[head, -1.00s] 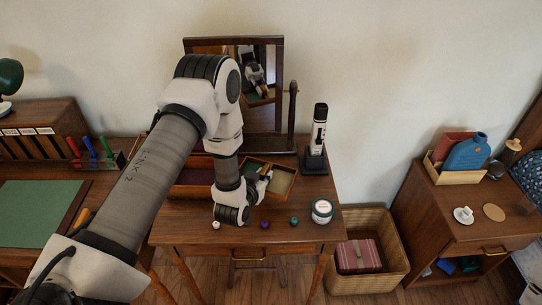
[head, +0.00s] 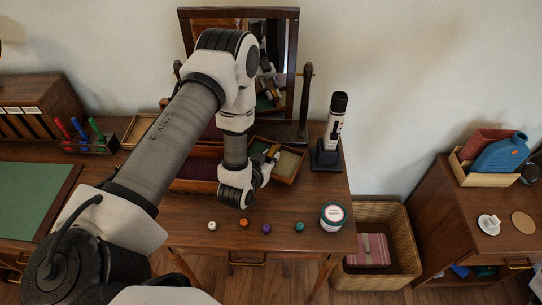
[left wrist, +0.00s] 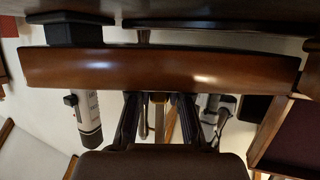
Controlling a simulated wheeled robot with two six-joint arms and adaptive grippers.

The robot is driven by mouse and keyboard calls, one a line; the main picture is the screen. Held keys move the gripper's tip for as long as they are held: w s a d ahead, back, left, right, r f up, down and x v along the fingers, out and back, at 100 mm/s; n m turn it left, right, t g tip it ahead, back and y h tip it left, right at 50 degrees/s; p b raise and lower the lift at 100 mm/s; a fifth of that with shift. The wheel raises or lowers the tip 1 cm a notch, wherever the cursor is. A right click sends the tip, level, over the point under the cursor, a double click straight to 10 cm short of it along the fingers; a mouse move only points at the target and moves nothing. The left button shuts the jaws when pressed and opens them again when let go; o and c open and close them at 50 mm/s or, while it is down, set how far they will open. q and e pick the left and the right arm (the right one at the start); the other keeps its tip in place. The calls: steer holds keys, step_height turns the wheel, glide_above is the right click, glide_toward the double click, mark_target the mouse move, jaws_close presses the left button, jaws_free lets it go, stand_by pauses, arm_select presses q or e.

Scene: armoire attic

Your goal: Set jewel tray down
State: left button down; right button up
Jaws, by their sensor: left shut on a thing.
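The jewel tray (head: 290,170) is a small wooden tray with an olive-green lining. It sits at an angle on or just above the dressing table (head: 300,205), right of a maroon-lined wooden box (head: 195,186). My left gripper (head: 270,158) is shut on the tray's wall, and my wrist hides part of the tray. In the left wrist view the tray's brown wall (left wrist: 160,66) spans the picture between my fingers (left wrist: 158,108). I cannot tell whether its underside touches the table. My right gripper is out of view.
A black-and-white device (head: 336,120) stands in a dark holder right of the tray. A white jar (head: 333,216) and small white, orange, purple and teal beads lie along the front edge. The mirror (head: 280,60) stands behind. Another shallow tray (head: 136,128) lies at the left.

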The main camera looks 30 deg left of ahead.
arm_select(q)
steer(key=shift+s+f, duration=0.1)
steer(key=shift+f, duration=0.05)
steer(key=c, duration=1.4)
jaws_free()
steer(key=shift+c, duration=0.2)
steer(key=o, duration=0.3)
steer(key=shift+w+f, duration=0.15)
steer(key=shift+w, duration=0.1)
steer(key=shift+o, duration=0.2)
steer(key=shift+s, duration=0.1)
steer(key=shift+r, duration=0.45)
steer(key=v, duration=1.2)
